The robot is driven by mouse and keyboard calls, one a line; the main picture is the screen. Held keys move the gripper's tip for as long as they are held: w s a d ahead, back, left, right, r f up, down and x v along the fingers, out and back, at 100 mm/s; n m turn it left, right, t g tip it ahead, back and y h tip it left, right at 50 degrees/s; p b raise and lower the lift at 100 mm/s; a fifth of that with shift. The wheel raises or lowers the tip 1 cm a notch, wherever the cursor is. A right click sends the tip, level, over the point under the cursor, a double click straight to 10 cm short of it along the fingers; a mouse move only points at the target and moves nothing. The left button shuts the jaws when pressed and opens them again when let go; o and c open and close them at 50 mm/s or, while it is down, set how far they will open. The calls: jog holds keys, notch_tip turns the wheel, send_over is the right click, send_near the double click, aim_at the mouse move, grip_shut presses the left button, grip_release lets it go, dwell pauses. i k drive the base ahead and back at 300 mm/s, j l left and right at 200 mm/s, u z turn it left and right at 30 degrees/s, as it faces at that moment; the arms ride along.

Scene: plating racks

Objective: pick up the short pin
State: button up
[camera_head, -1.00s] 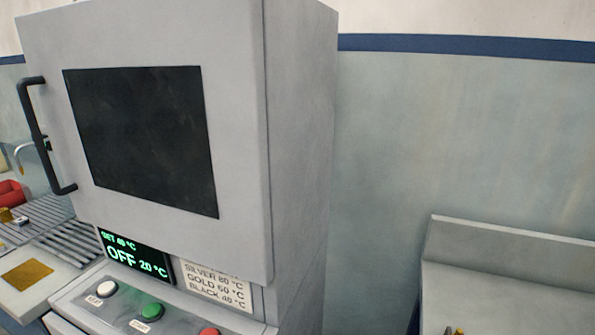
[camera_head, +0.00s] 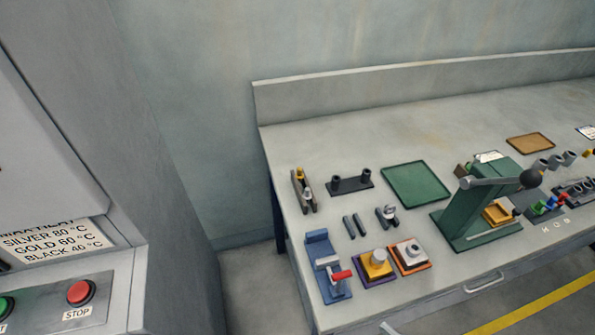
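I cannot single out the short pin with certainty; the pieces are small from here. Two short dark bars (camera_head: 355,226) lie side by side on the workbench (camera_head: 440,110). A dark holder with a silver piece (camera_head: 388,214) stands just right of them. A dark rack (camera_head: 302,192) to the left carries a gold piece and a silver piece. A dark base (camera_head: 350,185) with two upright posts stands behind the bars. My gripper is not in view.
A blue vise-like fixture with a red handle (camera_head: 341,275), gold (camera_head: 376,263) and silver (camera_head: 410,253) blocks, a green tray (camera_head: 415,184) and a green lever press (camera_head: 480,205) share the bench. The oven cabinet (camera_head: 70,140) stands left, with a floor gap between.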

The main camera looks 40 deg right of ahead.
aim_at(299, 175)
jog(key=z, duration=2.95)
jog(key=u, duration=2.1)
jog(key=j, duration=2.35)
